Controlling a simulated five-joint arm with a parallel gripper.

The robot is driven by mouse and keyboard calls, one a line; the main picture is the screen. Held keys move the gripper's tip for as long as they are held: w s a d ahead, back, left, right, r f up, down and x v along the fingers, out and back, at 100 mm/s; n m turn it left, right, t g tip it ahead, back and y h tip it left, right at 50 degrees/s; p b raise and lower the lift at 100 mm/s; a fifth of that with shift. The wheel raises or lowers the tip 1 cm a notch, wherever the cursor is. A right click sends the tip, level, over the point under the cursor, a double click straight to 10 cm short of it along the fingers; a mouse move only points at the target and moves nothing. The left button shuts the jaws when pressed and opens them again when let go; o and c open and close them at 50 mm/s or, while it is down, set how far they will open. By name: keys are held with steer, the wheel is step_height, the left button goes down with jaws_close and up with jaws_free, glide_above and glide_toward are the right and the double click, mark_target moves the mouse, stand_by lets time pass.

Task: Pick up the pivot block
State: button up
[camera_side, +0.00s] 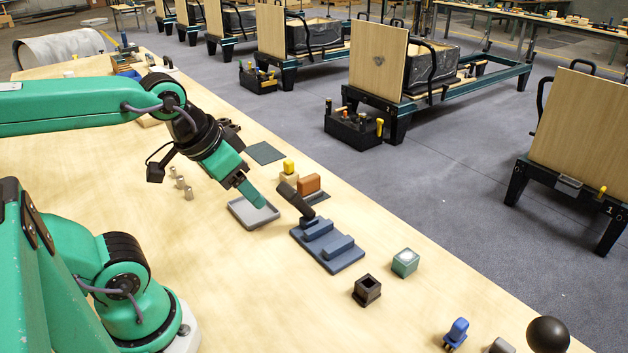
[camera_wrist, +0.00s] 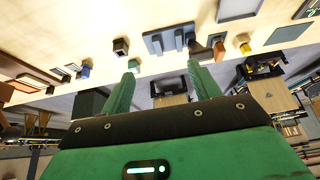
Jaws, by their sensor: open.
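I cannot tell for sure which piece is the pivot block. One candidate is the dark block with a square hole (camera_side: 367,291), standing alone right of the blue-grey stepped plate (camera_side: 345,262); the dark block shows in the wrist view (camera_wrist: 120,47). Another is the orange-brown block (camera_side: 309,184) behind the plate, close to a tilted dark bar (camera_side: 294,198). My gripper (camera_side: 259,202) is above the grey tray (camera_side: 240,213), left of these pieces, and touches none of them. In the wrist view my gripper (camera_wrist: 161,76) has its two green fingers wide apart and empty.
A teal block with a pale top (camera_side: 405,263), a blue piece (camera_side: 457,333) and a black ball (camera_side: 547,335) stand along the right table edge. Small metal cylinders (camera_side: 188,193) stand left of the tray. The table's near middle is clear.

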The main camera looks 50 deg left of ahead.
steer(key=m+g, duration=0.6)
steer(key=m, duration=1.2)
glide_above(368, 283)
step_height(368, 283, down, 16)
steer(key=shift+s+d+f, duration=0.15)
steer(key=shift+f, duration=1.1)
steer(key=shift+s+d+f, duration=0.15)
steer(key=shift+s+f, duration=0.05)
steer(key=shift+f, duration=1.05)
steer(key=shift+s+d+f, duration=0.15)
steer(key=shift+f, duration=1.1)
steer(key=c, duration=1.1)
steer(key=shift+r, duration=0.15)
